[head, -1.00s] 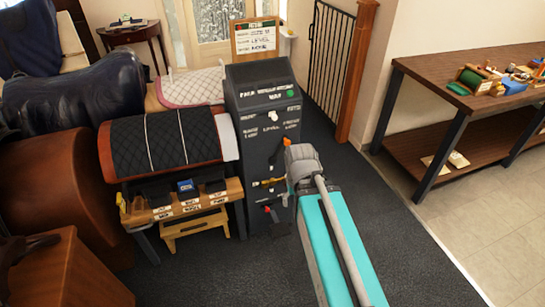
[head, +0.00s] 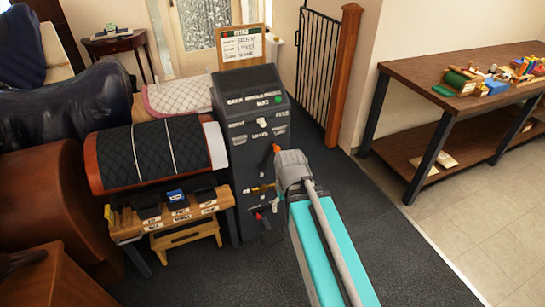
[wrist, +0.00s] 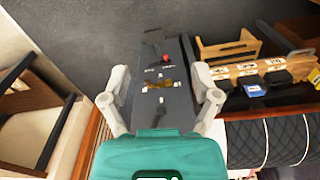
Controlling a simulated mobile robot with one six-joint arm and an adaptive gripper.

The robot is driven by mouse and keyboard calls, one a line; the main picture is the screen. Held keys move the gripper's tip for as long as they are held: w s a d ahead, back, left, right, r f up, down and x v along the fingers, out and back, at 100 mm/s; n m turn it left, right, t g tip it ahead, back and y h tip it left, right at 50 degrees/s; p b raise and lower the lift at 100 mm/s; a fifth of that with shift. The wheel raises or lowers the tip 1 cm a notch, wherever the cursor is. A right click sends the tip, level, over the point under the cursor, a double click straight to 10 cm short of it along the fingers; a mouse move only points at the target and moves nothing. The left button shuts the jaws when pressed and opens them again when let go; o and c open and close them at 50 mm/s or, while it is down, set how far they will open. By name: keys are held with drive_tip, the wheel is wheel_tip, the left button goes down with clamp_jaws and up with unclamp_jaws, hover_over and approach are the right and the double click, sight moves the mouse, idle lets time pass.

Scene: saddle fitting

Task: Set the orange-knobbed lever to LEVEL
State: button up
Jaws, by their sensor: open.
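The dark cabinet (head: 245,90) stands left of centre in the head view, with white lettering too blurred to read. An orange knob (head: 276,148) shows at its right front edge, close beside my gripper (head: 286,163). I cannot tell whether they touch. In the wrist view, my gripper (wrist: 160,90) has its two fingers spread wide with nothing held between them. Between them is the cabinet face with a brass-coloured part (wrist: 155,85) and a red knob (wrist: 166,58). I cannot make out the orange knob in the wrist view. The lever's setting is not readable.
A wooden rack (head: 180,216) with small dark and blue boxes stands left of the cabinet, below a quilted black pad (head: 150,155). A workbench (head: 440,75) with colourful items is at the right. A black gate (head: 315,70) is behind. Carpet between cabinet and bench is open.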

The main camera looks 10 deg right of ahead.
drive_tip(key=w+a+f+n+t+y+b, duration=0.35)
drive_tip(key=w+f+b, duration=0.25)
drive_tip(key=w+b, duration=0.2)
drive_tip(key=m+t+b, duration=0.2)
drive_tip(key=t+b, duration=1.2)
drive_tip(key=b, duration=1)
approach(278, 150)
drive_tip(key=a+v, duration=0.1)
drive_tip(key=v, duration=0.2)
drive_tip(key=shift+d+h+p, duration=0.25)
drive_tip(key=shift+h+p, duration=0.05)
drive_tip(key=shift+h, duration=0.05)
drive_tip(key=shift+w+n, duration=0.1)
drive_tip(key=shift+n, duration=0.15)
drive_tip(key=w+a, duration=0.1)
drive_tip(key=w, duration=0.8)
drive_tip(key=w+a, duration=0.1)
drive_tip(key=w, duration=0.3)
drive_tip(key=shift+w+a, duration=0.15)
drive_tip(key=shift+a, duration=0.2)
clamp_jaws()
